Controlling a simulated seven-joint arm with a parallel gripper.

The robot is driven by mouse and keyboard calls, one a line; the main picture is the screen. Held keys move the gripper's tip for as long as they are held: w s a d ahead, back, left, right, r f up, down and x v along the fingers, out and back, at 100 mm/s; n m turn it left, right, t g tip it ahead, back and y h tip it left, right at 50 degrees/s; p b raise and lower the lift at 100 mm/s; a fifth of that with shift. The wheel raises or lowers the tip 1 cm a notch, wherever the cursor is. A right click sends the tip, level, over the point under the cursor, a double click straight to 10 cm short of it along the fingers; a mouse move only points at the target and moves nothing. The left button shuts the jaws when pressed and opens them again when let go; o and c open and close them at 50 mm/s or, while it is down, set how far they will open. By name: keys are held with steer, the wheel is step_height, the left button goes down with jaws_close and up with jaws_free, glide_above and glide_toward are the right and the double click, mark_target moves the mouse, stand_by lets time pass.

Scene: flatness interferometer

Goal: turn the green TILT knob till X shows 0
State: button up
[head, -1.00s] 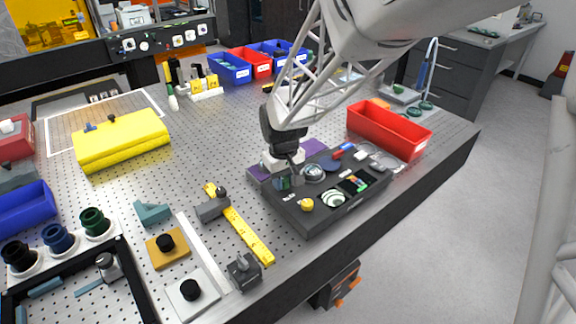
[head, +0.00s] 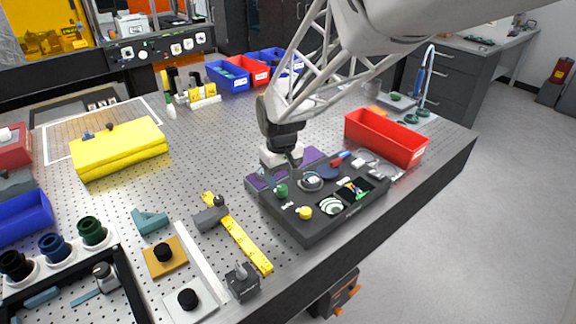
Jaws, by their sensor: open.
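The green knob (head: 281,190) stands at the left end of the dark instrument block (head: 318,232). My gripper (head: 283,178) comes down from above, just behind and above the knob; its fingers are small and partly hidden. It is open, and whether it touches the knob cannot be told. A small display with coloured marks (head: 352,189) and a round green-and-white fringe view (head: 330,206) are on the block's top. The X reading is too small to make out. A yellow knob (head: 304,212) sits at the block's front left.
A red bin (head: 386,138) stands behind the block to the right. A yellow ruler (head: 247,246) and a dark clamp (head: 242,281) lie to the left. The perforated table between is mostly clear.

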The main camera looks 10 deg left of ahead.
mark_target(283, 188)
steer(key=shift+r, duration=1.85)
steer(key=shift+s+d, duration=0.1)
steer(key=shift+d, duration=0.1)
steer(key=s+d+r+m, duration=0.1)
steer(key=s+d+r, duration=0.15)
steer(key=d, duration=0.25)
steer(key=s+d+r+m+t, duration=0.1)
steer(key=s+d+r, duration=0.1)
steer(key=s+d, duration=0.3)
steer(key=s+d+r+m, duration=0.2)
steer(key=s+d, duration=0.1)
steer(key=d, duration=0.3)
steer(key=s+d+m+t, duration=0.1)
steer(key=s+d+m, duration=0.2)
steer(key=s+d, duration=0.8)
steer(key=s, duration=0.4)
steer(key=shift+r+m+t, duration=0.3)
steer(key=shift+r, duration=0.05)
